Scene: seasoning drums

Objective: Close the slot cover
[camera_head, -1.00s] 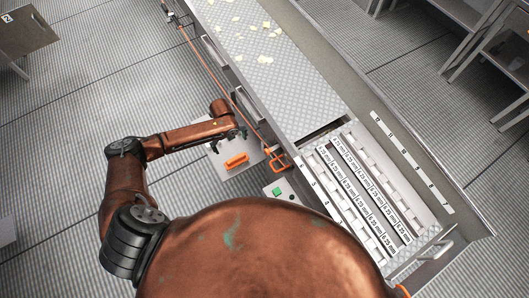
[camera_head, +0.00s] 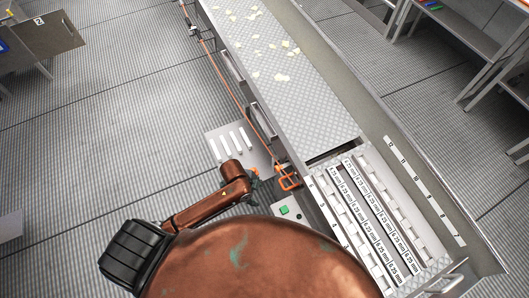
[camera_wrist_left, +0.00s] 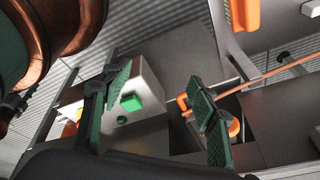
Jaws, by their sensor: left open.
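An orange frame-like part (camera_head: 289,178) sits on the side of the conveyor machine. The left wrist view shows an orange part (camera_wrist_left: 235,127) at a dark opening, partly hidden behind a finger. I cannot tell for sure which plate is the slot cover. My left gripper (camera_wrist_left: 160,100) is open, with its two green-padded fingers spread apart and nothing visibly held. One finger overlaps the orange part in the picture; contact cannot be told. My right gripper is not in view.
A control box with a green button (camera_wrist_left: 131,103) shows between the fingers. A pale panel with white slots (camera_head: 231,140) stands left of the machine. An orange handle (camera_wrist_left: 243,14) is at the wrist view's top. The conveyor (camera_head: 285,80) runs behind.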

